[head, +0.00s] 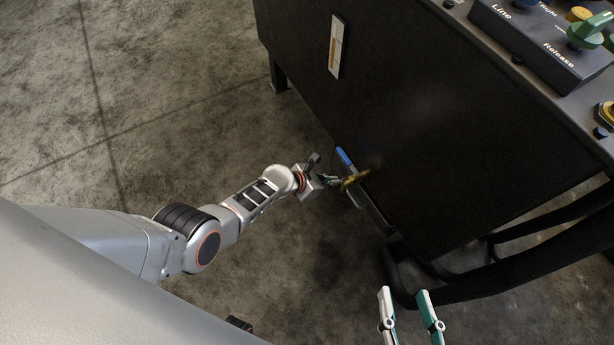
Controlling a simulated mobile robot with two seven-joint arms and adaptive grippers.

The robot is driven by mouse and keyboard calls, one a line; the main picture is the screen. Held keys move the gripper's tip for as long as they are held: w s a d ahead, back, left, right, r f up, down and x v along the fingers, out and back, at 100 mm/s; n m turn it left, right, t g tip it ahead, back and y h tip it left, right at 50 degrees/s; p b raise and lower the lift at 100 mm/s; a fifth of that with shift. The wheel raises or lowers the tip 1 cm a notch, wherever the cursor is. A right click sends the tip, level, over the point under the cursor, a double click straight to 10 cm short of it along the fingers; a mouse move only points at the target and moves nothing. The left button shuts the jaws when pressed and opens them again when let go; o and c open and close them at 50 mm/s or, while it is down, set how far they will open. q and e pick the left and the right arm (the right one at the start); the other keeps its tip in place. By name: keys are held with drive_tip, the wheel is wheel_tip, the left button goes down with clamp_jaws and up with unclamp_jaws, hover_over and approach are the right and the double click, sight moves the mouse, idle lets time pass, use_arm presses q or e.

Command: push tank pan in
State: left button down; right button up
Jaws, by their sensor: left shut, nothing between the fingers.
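The tank pan (375,217) shows as a narrow dark edge low on the front of the black cabinet; most of it is hidden. A blue-handled part (345,158) and a brass-coloured fitting (354,180) sit beside it, low on the cabinet face. My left gripper (333,181) is shut and empty, right by the brass fitting; I cannot tell whether they touch. My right gripper (410,296) is at the bottom right, fingers apart, with nothing between them, away from the pan.
The black cabinet (430,120) fills the right side. A control box (545,45) with coloured knobs is on its top. Dark hoses (500,280) run along the lower right. The concrete floor (170,90) on the left is clear.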

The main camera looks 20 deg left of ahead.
use_arm(q)
drive_tip(key=p+v, duration=0.5)
drive_tip(key=v, duration=0.4)
drive_tip(key=shift+w+r, duration=0.2)
drive_tip(key=shift+r, duration=0.15)
use_arm(e)
drive_tip(key=s+d+f+n+g+h, duration=0.1)
drive_tip(key=d+f+n, duration=0.1)
drive_tip(key=d, duration=0.4)
drive_tip(key=shift+d+n+h, duration=0.2)
drive_tip(key=shift+n+h, duration=0.1)
drive_tip(key=shift+n, duration=0.1)
